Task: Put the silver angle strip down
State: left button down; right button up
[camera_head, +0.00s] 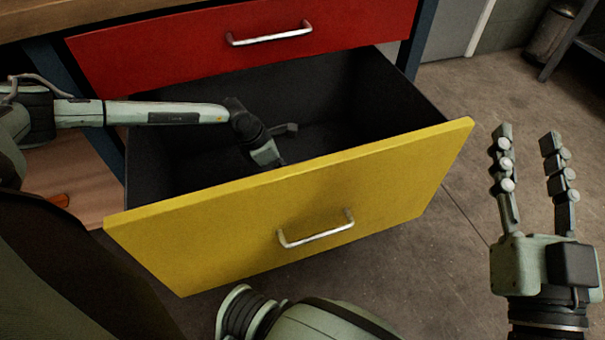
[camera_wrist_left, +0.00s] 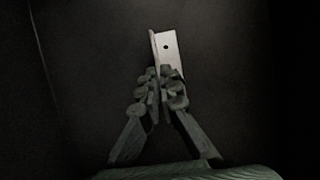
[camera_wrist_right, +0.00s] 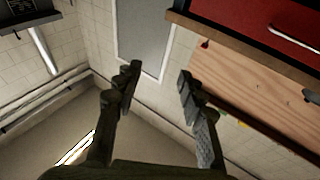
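The silver angle strip (camera_wrist_left: 167,50) shows in the left wrist view as a pale bent strip with a dark hole. My left gripper (camera_wrist_left: 161,78) is shut on its near end, and the strip points away from the fingers. In the head view my left arm reaches down into the open yellow drawer (camera_head: 300,212). The drawer front hides the left fingers and the strip there. I cannot tell whether the strip touches the drawer floor. My right gripper (camera_head: 526,139) is open and empty, to the right of the drawer; it also shows in the right wrist view (camera_wrist_right: 157,78).
The yellow drawer has dark inner walls (camera_head: 400,92) and a silver handle (camera_head: 316,230). A closed red drawer (camera_head: 240,42) sits above it. Bare concrete floor (camera_head: 470,160) lies to the right. A grey bin (camera_head: 551,32) stands at the far right.

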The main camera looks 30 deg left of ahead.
pick_arm(q)
jog(key=w+d, duration=0.3)
jog(key=shift+w, duration=0.3)
jog(key=x, duration=0.2)
jog(key=b+x, duration=0.1)
jog(key=shift+s+a+f, duration=0.15)
jog(key=shift+s+f, duration=0.05)
jog(key=shift+s, duration=0.05)
jog(key=shift+f, duration=0.15)
pick_arm(e)
jog(key=r+t, duration=0.1)
jog(key=s+r+t, duration=0.1)
jog(key=r, duration=0.1)
jog(key=shift+d+r, duration=0.1)
jog(key=shift+d, duration=0.05)
pick_arm(q)
jog(key=shift+f, duration=0.15)
jog(key=c, duration=1.7)
grip_release()
pick_arm(e)
jog(key=shift+r, duration=0.1)
